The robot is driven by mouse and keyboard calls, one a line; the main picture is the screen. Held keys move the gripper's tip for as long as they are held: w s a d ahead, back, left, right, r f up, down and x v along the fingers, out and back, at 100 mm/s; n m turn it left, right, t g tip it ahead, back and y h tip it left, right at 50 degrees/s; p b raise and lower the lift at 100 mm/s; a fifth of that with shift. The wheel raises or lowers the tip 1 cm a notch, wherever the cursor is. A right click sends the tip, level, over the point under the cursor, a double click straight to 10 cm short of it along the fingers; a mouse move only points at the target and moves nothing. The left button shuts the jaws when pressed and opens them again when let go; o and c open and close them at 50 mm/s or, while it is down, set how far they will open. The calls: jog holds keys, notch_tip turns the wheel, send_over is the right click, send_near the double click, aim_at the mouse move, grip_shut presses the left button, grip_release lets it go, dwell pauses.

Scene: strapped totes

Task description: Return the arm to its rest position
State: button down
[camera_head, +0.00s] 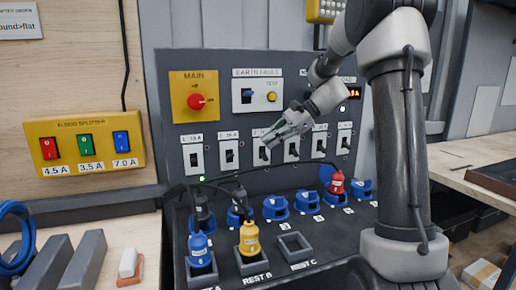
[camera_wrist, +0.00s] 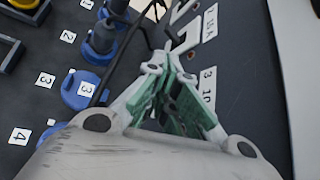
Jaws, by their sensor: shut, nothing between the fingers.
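My arm comes in from the upper right in the head view. My gripper (camera_head: 268,140) hangs in front of the row of breaker switches on the grey panel (camera_head: 340,62). In the wrist view my gripper (camera_wrist: 165,85) is shut, its green-padded fingers together with nothing between them. The fingertips overlap the panel face around the switch labels in that view; I cannot tell whether they touch it.
Blue sockets (camera_head: 276,207) line the console below, with a yellow plug (camera_head: 249,238), a blue plug (camera_head: 199,250) and a red plug (camera_head: 337,184). Black cables arch over the console. A yellow splitter box (camera_head: 84,144) is on the left wall. A wooden bench (camera_head: 470,160) stands right.

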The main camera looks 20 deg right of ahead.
jog(key=shift+s+d+r, duration=0.1)
jog(key=shift+d+r, duration=0.15)
jog(key=shift+d, duration=0.2)
jog(key=s+d+f+n+g+h, duration=0.2)
jog(key=s+d+f+n+h, duration=0.25)
jog(key=s+f+n, duration=0.35)
jog(key=s+r+n+t+h, duration=0.1)
jog(key=s+r+n+h, duration=0.1)
jog(key=s, duration=0.9)
jog(key=s+r+n+t+h, duration=0.2)
jog(key=s+n, duration=0.4)
jog(key=s, duration=0.5)
jog(key=shift+s+d+r+t+h, duration=0.35)
jog(key=shift+d+r+h, duration=0.1)
jog(key=shift+h, duration=0.5)
